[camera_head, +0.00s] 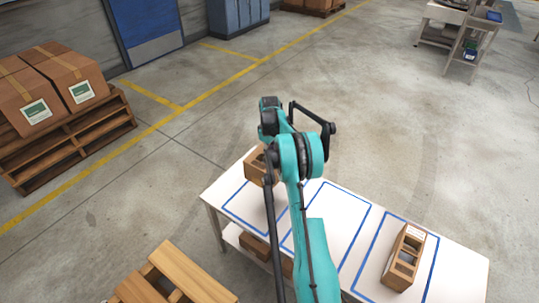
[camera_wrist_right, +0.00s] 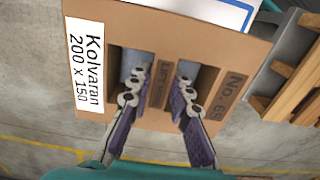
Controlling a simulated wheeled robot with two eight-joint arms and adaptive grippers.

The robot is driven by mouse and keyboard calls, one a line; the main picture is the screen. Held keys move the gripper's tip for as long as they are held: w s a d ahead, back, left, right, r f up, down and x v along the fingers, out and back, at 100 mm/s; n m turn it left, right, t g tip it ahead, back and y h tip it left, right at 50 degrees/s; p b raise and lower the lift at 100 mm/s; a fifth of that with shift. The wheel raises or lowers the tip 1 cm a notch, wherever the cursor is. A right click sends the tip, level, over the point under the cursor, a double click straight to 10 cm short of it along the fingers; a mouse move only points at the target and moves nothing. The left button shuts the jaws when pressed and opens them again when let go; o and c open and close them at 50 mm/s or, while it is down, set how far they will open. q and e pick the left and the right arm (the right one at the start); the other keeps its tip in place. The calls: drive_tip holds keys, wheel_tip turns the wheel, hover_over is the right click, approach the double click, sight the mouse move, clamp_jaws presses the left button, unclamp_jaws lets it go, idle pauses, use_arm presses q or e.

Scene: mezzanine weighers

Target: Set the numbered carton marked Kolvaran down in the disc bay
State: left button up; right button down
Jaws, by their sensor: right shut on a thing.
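The carton marked Kolvaran (camera_wrist_right: 160,80) is brown, with a white label reading "Kolvaran 200 x 150" and "NO. 65" printed on it. My right gripper (camera_wrist_right: 160,88) is shut on it, its fingers at the carton's two cutouts. In the head view, a brown carton (camera_head: 254,166) shows beside my teal right arm, over the far left end of the white table (camera_head: 460,262); the arm partly hides it. I cannot tell whether it touches the table. Blue outlines mark bays on the table top; no disc mark is readable. My left gripper is out of view.
Another brown carton (camera_head: 405,257) stands in the right blue-outlined bay (camera_head: 370,262). More brown boxes (camera_head: 255,246) sit on the lower shelf. A wooden pallet (camera_head: 190,275) is at the bottom left, and a loaded pallet (camera_head: 75,140) stands farther left.

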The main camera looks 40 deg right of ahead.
drive_tip(key=shift+f, duration=0.2)
drive_tip(key=shift+f+b, duration=0.6)
drive_tip(key=shift+f, duration=0.1)
drive_tip(key=shift+f, duration=0.15)
wheel_tip(320, 180, down, 11)
drive_tip(key=b, duration=0.7)
drive_tip(key=shift+f, duration=0.15)
idle(0.8)
drive_tip(key=shift+f+b, duration=0.15)
drive_tip(key=shift+b, duration=0.15)
drive_tip(key=c, duration=1.3)
unclamp_jaws()
drive_tip(key=shift+s, duration=0.1)
